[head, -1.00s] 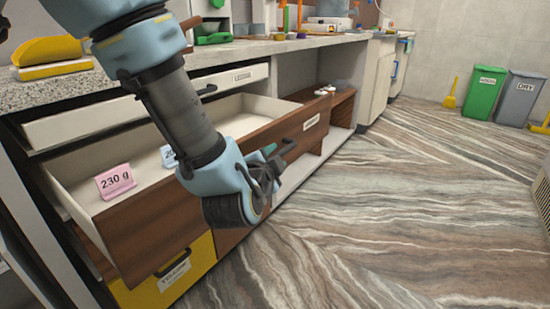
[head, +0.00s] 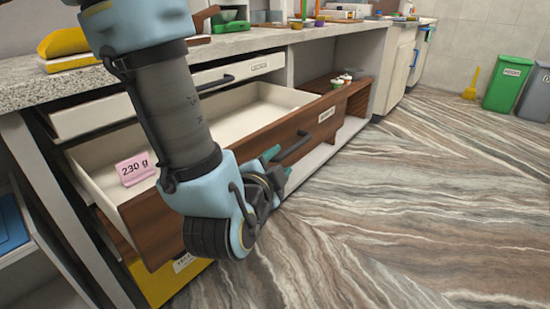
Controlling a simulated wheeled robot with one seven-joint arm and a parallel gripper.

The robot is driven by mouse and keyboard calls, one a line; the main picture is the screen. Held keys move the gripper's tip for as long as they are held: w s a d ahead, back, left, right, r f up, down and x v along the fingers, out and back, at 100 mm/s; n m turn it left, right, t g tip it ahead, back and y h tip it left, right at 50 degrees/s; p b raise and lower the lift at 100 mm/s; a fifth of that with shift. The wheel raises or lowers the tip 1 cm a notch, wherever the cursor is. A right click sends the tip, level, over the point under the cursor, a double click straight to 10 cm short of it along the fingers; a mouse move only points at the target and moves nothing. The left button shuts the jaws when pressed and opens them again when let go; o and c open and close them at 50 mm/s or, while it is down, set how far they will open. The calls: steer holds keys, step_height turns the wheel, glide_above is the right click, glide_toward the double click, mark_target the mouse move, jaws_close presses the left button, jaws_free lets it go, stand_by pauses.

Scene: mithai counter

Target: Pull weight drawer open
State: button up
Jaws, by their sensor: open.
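The weight drawer (head: 240,165) has a brown wooden front and a pale interior, and it stands pulled well out of the counter. A pink card marked "230 g" (head: 134,168) stands inside it at the left. The drawer's dark bar handle (head: 291,147) is on the front, with a white label to its right, too small to read. My gripper (head: 277,163) is just in front of the drawer by the left end of the handle. Its fingertips are open; whether they touch the handle I cannot tell. My arm hides part of the drawer front and interior.
A shallow white drawer (head: 185,95) above is shut. A yellow drawer (head: 172,283) sits below. The stone countertop (head: 40,88) holds several items. Green (head: 508,84) and grey bins stand far right. The striped floor (head: 400,200) is clear.

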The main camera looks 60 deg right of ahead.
steer(key=shift+s+a+r+p, duration=0.15)
steer(key=shift+r+p, duration=0.25)
steer(key=shift+p, duration=0.7)
steer(key=p+v, duration=0.1)
steer(key=p, duration=0.2)
steer(key=p+v, duration=0.1)
steer(key=p, duration=0.2)
steer(key=shift+f, duration=0.25)
steer(key=shift+f, duration=0.1)
